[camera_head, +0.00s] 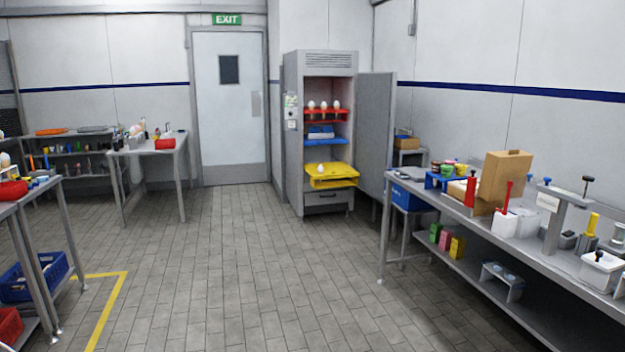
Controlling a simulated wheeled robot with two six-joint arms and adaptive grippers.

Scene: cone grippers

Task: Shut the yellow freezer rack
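The freezer (292,130) stands against the back wall, right of the exit door, and its grey door (375,135) is swung open to the right. Inside, the yellow rack (333,182) is the lowest of the coloured racks. It appears slid out past the cabinet front, with a white rounded item (320,169) on it. A blue rack (325,140) and a red rack (326,116) are above it, set back inside. The red rack holds several white rounded items. Neither of my grippers is in view.
Open tiled floor (240,260) lies between me and the freezer. A long workbench (500,243) with tools and boxes runs along the right. A table (150,147) stands at back left, and shelving with a blue crate (35,277) is at near left.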

